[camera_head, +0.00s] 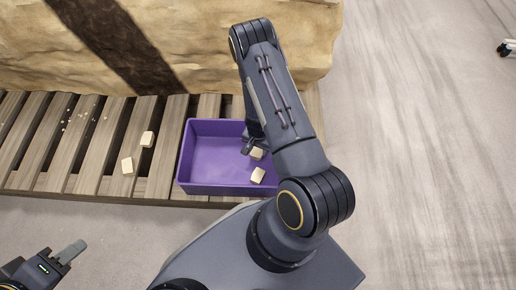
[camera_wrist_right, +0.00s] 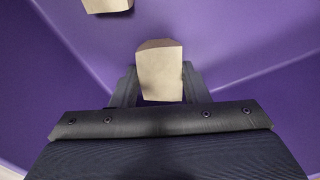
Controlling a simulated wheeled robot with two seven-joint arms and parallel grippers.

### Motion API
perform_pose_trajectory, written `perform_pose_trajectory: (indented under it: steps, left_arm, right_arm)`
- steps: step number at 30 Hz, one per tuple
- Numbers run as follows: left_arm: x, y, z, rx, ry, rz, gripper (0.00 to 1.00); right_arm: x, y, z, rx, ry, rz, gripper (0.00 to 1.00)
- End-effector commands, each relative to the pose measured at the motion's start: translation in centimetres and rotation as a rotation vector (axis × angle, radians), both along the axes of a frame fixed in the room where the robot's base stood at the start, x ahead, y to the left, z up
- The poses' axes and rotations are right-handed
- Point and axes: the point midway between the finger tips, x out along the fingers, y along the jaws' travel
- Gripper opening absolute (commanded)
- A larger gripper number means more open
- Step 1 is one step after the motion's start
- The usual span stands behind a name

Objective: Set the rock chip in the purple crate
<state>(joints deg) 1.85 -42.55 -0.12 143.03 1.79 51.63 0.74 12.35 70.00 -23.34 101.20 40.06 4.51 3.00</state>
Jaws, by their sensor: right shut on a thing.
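The purple crate (camera_head: 207,172) stands on the slatted wooden pallet, in front of the large rock. My right gripper (camera_head: 253,149) reaches down inside the crate near its right side, its arm coming over from the right. It is shut on a tan rock chip (camera_wrist_right: 160,72), which shows between its fingers in the right wrist view and at the gripper's tip (camera_head: 256,154) in the head view. Whether this chip touches the crate floor is unclear. Another tan chip (camera_head: 258,175) lies in the crate close by. My left gripper (camera_head: 72,252) is at the lower left, away from the crate; its jaw opening is unclear.
Two more tan chips, one (camera_head: 147,139) and another (camera_head: 128,166), lie on the pallet (camera_head: 60,145) left of the crate. Small crumbs are scattered further left. The large layered rock (camera_head: 200,50) stands behind. The floor (camera_head: 420,170) at the right is clear.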

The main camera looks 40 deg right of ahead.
Motion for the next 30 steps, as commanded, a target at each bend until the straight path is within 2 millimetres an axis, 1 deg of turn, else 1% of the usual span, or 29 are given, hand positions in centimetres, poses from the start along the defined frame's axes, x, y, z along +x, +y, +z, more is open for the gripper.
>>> perform_pose_trajectory:
  steps: [1,5,6,13,17,20,27,30]
  left_arm:
    - [0.0,0.0,-0.2,0.0,0.0,0.0,0.36]
    - [0.0,0.0,-0.1,0.0,0.0,0.0,0.36]
    - [0.0,0.0,-0.1,0.0,0.0,0.0,0.36]
    - [0.0,0.0,0.0,0.0,0.0,0.0,0.36]
    - [0.0,0.0,0.6,0.0,0.0,0.0,0.36]
    - [0.0,0.0,1.4,0.0,0.0,0.0,0.36]
    - [0.0,0.0,4.0,0.0,0.0,0.0,0.36]
    - [0.0,0.0,4.8,0.0,0.0,0.0,0.36]
  right_arm:
    - [0.0,0.0,-0.1,0.0,0.0,0.0,0.44]
    - [0.0,0.0,-0.1,0.0,0.0,0.0,0.61]
    - [0.0,0.0,-0.1,0.0,0.0,0.0,0.63]
    - [0.0,0.0,0.0,0.0,0.0,0.0,0.63]
    - [0.0,0.0,0.8,0.0,-0.001,0.0,0.63]
    - [0.1,0.0,2.5,-0.001,-0.002,0.001,0.63]
    - [0.1,0.0,7.8,-0.001,-0.002,0.001,0.63]
    - [0.1,0.0,9.7,0.0,-0.001,0.001,0.63]
